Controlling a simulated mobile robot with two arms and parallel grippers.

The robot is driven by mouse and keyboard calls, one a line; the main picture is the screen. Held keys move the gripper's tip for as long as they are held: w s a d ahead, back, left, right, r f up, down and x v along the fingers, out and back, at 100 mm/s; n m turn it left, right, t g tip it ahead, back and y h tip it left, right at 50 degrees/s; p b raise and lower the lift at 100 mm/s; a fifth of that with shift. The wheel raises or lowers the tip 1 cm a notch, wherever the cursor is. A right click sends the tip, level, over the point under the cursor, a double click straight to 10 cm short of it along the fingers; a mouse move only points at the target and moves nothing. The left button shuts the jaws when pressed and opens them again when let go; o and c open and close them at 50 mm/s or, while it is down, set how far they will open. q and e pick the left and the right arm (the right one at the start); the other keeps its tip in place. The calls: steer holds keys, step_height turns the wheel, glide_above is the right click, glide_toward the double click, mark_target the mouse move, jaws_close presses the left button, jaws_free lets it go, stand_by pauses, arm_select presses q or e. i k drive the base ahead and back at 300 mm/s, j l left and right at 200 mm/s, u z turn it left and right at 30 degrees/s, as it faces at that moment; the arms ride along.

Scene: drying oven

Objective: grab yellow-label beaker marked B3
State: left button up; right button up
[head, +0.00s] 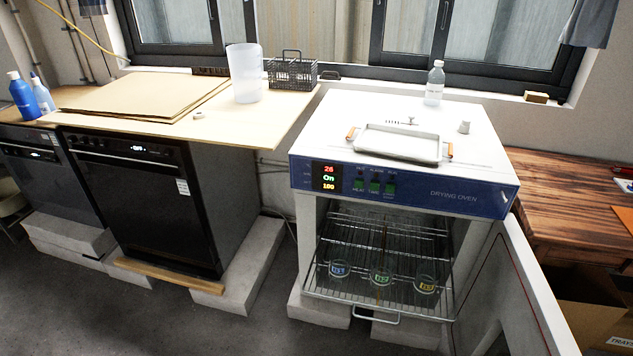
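Three small glass beakers stand in a row on the pulled-out lower wire rack (345,305) of the open drying oven (455,197). The left beaker (339,271) has a label that looks blue, the middle beaker (381,274) one that looks green. The markings are too small to read. Neither of my grippers is in view.
The oven door (515,285) appears swung open to the right. A white tray with orange handles (400,143) and a clear bottle (435,83) are on the oven top. Wooden counters stand on both sides. Grey floor (200,325) is clear in front at left.

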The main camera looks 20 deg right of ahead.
mark_target(427, 276)
steer(key=z, duration=1)
